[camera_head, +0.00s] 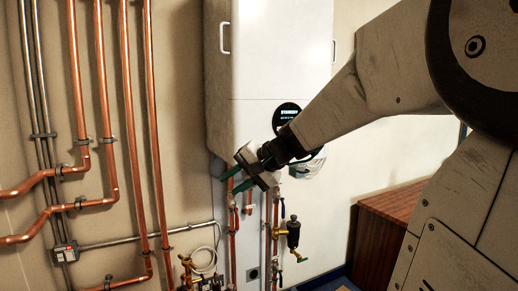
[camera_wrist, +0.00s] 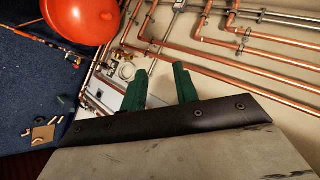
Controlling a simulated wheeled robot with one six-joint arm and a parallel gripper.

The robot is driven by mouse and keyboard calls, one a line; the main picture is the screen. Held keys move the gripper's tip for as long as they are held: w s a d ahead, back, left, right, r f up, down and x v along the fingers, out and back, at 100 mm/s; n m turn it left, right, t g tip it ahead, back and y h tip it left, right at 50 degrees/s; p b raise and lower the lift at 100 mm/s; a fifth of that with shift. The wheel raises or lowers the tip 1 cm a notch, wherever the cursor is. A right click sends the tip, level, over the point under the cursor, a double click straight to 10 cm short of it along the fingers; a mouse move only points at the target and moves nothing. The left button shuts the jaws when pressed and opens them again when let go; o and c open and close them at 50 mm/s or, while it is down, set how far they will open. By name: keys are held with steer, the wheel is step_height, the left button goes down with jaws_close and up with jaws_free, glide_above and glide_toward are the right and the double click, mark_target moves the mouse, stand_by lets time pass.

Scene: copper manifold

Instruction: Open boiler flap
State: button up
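The white boiler (camera_head: 268,60) hangs on the wall in the head view. A handle (camera_head: 224,38) is on its upper left face, and a round dark display (camera_head: 286,115) is on its lower front. I cannot make out which panel is the flap, as my arm covers part of the lower front. My gripper (camera_head: 236,182) is at the boiler's lower edge, in front of the pipes. Its green fingers are spread apart with nothing between them. The gripper (camera_wrist: 160,88) also shows in the wrist view, with a clear gap between the fingers.
Copper pipes (camera_head: 102,80) run down the wall at left. Valves (camera_head: 292,232) and more pipes hang below the boiler. A wooden cabinet (camera_head: 385,225) stands at lower right. The wrist view shows a red rounded vessel (camera_wrist: 80,18) and small loose parts (camera_wrist: 42,134) on the blue floor.

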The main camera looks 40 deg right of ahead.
steer(key=w+d+r+m+t+h, duration=0.2)
steer(key=d+m+t+h, duration=0.3)
steer(key=d, duration=1.2)
steer(key=w+d+r+m+t+h, duration=0.1)
steer(key=d+r+m+h, duration=0.35)
steer(key=d, duration=1.15)
steer(key=w+d+f+m, duration=0.1)
steer(key=w+d+f, duration=0.1)
steer(key=w+f, duration=0.2)
steer(key=w+y, duration=0.1)
steer(key=w, duration=0.2)
steer(key=shift+m, duration=0.35)
steer(key=shift+w+f, duration=0.1)
jaws_close()
